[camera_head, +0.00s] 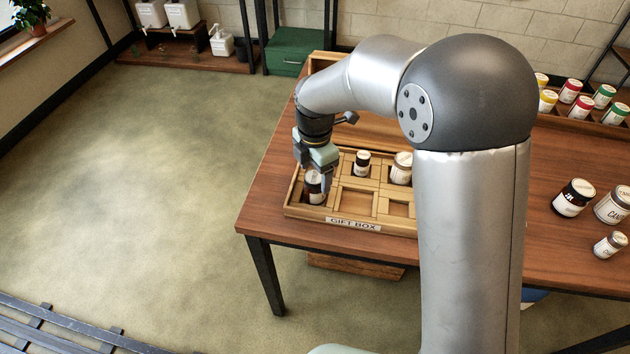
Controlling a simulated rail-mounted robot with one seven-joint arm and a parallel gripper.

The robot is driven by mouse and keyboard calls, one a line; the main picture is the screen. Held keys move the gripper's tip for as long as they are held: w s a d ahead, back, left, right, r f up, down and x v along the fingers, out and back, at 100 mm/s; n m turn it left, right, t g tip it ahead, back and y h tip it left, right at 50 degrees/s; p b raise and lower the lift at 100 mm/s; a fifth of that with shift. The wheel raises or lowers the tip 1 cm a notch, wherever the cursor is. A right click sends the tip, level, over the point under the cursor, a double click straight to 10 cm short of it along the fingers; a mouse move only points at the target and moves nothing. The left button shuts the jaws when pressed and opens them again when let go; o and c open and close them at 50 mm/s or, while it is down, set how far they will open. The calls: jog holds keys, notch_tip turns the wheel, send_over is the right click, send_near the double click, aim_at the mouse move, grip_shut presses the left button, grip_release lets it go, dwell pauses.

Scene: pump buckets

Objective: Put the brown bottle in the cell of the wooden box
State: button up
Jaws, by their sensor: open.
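The wooden box (353,225), labelled GIFT BOX, sits on the table near its left front corner and is divided into cells. A dark bottle with a white label (314,189), which looks like the brown bottle, stands in the front left cell. My gripper (313,178) is open and points down over that cell, with its fingers around or just beside the bottle's top. The fingers hide part of the bottle, so I cannot tell whether they touch it. The front middle cell (357,203) is empty.
My arm hides the box's right end and the table's middle.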

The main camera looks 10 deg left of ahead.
notch_tip(320, 180, up, 8)
jog(key=shift+f, duration=0.25)
jog(key=s+d+r+m, duration=0.1)
jog(key=s+d+m, duration=0.3)
jog(key=d+m, duration=0.4)
jog(key=s+d+r+m, duration=0.1)
jog(key=s+d+m, duration=0.5)
jog(key=d, duration=0.5)
jog(key=s+d+f+m, duration=0.3)
jog(key=s+d+m, duration=0.5)
jog(key=m, duration=0.5)
jog(key=s, duration=0.2)
jog(key=shift+s+d, duration=0.15)
jog(key=shift+s, duration=0.25)
